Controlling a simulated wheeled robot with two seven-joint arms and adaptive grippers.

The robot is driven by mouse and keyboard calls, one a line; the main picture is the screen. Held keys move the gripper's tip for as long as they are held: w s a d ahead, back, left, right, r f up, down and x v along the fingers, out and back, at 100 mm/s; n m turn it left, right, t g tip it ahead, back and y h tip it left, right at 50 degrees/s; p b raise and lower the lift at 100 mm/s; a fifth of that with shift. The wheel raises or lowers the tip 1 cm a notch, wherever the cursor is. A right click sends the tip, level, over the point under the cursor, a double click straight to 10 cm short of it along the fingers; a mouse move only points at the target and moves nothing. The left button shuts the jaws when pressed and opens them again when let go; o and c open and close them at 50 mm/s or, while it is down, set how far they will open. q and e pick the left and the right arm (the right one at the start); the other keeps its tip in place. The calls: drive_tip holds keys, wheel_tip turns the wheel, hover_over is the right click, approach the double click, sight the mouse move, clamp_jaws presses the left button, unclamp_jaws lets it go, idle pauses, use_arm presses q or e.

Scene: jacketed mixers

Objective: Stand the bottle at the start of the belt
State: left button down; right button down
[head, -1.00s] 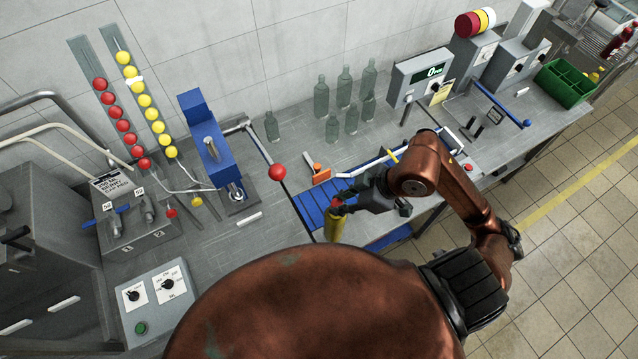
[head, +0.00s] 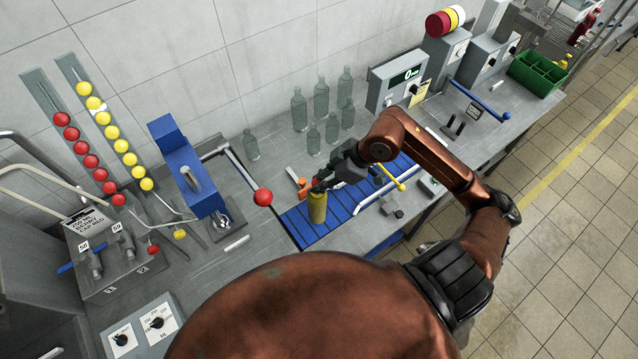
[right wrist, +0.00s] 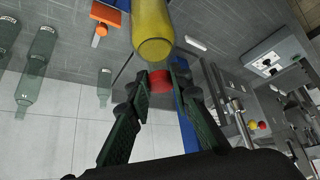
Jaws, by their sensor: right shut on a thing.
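The yellow bottle (head: 317,209) with a red cap is upright in the head view, over the left end of the blue belt (head: 343,207). Whether its base touches the belt, I cannot tell. My right gripper (head: 319,186) is shut on the top of the bottle, reaching in from the right. In the right wrist view the yellow body (right wrist: 152,32) extends beyond the fingertips, and the red cap (right wrist: 160,82) sits between the fingers (right wrist: 157,84). My left gripper is not in view.
Several clear green bottles (head: 321,98) stand behind the belt. A red-knobbed lever (head: 263,197) and a blue press (head: 188,165) are left of it. An orange-tipped stop (head: 303,187) sits at the belt's back edge, and a yellow-handled lever (head: 391,177) is to the right.

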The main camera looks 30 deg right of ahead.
drive_tip(key=w+d+f+p, duration=0.1)
drive_tip(key=w+f, duration=0.3)
drive_tip(key=f, duration=0.4)
drive_tip(key=shift+d+f+p, duration=0.35)
drive_tip(key=shift+d, duration=0.15)
drive_tip(key=c, duration=2.2)
unclamp_jaws()
drive_tip(key=shift+f, duration=0.25)
drive_tip(key=o, duration=0.5)
drive_tip(key=shift+c, duration=0.2)
drive_tip(key=b+v, duration=0.2)
drive_tip(key=v, duration=1)
drive_tip(key=shift+r, duration=0.2)
